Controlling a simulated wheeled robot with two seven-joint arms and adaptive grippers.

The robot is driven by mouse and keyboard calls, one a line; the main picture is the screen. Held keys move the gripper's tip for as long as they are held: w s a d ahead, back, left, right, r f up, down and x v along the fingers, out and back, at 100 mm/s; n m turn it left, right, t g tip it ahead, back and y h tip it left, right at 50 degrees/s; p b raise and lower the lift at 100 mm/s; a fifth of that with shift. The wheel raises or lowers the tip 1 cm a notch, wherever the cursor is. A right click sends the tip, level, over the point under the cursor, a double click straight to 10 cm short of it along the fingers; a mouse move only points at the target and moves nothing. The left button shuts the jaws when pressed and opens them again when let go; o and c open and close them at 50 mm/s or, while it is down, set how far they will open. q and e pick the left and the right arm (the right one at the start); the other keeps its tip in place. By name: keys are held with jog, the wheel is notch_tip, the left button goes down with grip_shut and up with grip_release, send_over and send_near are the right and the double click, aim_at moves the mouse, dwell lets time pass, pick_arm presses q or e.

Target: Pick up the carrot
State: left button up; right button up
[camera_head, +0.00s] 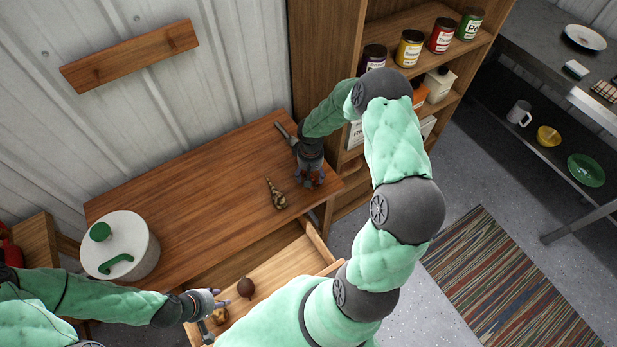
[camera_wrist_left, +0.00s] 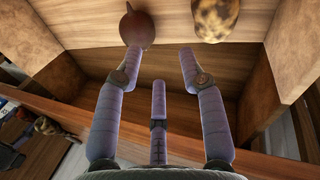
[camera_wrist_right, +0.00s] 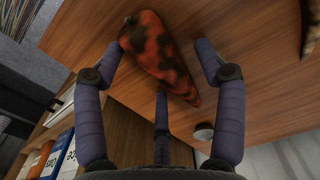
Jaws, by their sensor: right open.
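The carrot (camera_wrist_right: 160,55), orange-red with dark blotches, lies on the wooden table top in the right wrist view. In the head view, only reddish bits of it show under my right gripper (camera_head: 312,180), near the table's right end. In the right wrist view, my right gripper (camera_wrist_right: 160,60) is open, with its fingers spread on either side of the carrot. My left gripper (camera_head: 214,303) is over the open drawer. In the left wrist view, its fingers (camera_wrist_left: 160,60) are apart with nothing between them.
A brown knobbly root (camera_head: 277,195) lies on the table (camera_head: 200,190), left of my right gripper. A white lidded pot (camera_head: 140,240) stands at the left end. The drawer (camera_head: 285,272) holds a dark beet (camera_head: 245,287) and a spotted potato (camera_wrist_left: 215,18). A shelf with cans (camera_head: 409,48) stands behind.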

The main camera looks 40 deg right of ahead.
jog(key=c, duration=1.3)
jog(key=shift+r, duration=0.1)
